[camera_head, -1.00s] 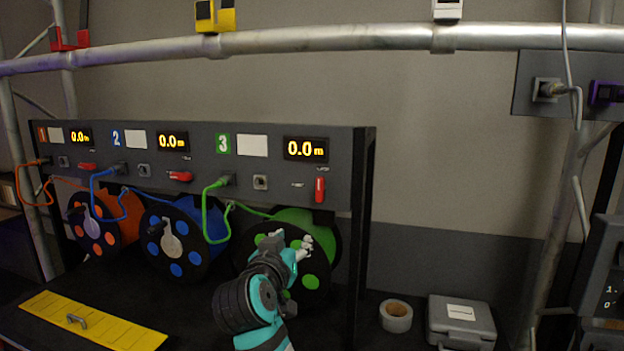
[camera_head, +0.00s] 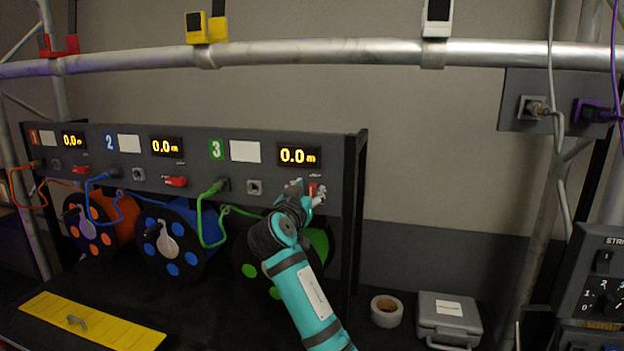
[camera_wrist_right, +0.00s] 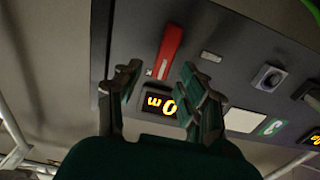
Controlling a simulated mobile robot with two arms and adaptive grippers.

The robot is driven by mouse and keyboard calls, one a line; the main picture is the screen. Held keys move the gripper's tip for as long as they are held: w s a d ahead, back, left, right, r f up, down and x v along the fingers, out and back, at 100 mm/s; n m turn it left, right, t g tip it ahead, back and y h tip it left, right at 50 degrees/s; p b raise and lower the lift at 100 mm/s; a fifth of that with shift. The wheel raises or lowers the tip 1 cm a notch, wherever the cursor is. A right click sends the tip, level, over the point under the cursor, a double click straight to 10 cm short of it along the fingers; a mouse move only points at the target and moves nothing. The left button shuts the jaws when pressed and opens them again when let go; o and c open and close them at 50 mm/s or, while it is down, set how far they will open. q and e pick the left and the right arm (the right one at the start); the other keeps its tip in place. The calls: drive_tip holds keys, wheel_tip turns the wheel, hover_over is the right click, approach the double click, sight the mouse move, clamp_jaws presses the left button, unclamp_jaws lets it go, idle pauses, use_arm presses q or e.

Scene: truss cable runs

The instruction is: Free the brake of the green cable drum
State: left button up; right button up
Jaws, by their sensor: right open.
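The green cable drum (camera_head: 319,243) sits under the panel's section 3 (camera_head: 216,149), partly hidden by my right arm. Its red brake lever (camera_head: 313,188) stands upright below the 0.0 m display (camera_head: 299,155). The lever also shows in the right wrist view (camera_wrist_right: 170,48), just beyond the fingers and roughly in line with the gap between them. My right gripper (camera_head: 306,191) is open and empty in front of the lever. In the wrist view its two fingers (camera_wrist_right: 160,82) are spread, and I see no clear contact. My left gripper is not in view.
The red levers of sections 1 (camera_head: 81,170) and 2 (camera_head: 176,181) lie sideways. A green cable (camera_head: 200,222) loops from a socket left of my gripper. A tape roll (camera_head: 387,311) and a grey case (camera_head: 448,318) stand at the right.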

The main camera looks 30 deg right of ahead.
sight(311, 189)
drive_tip(key=shift+p+x, duration=0.35)
drive_tip(key=shift+x, duration=1.2)
clamp_jaws()
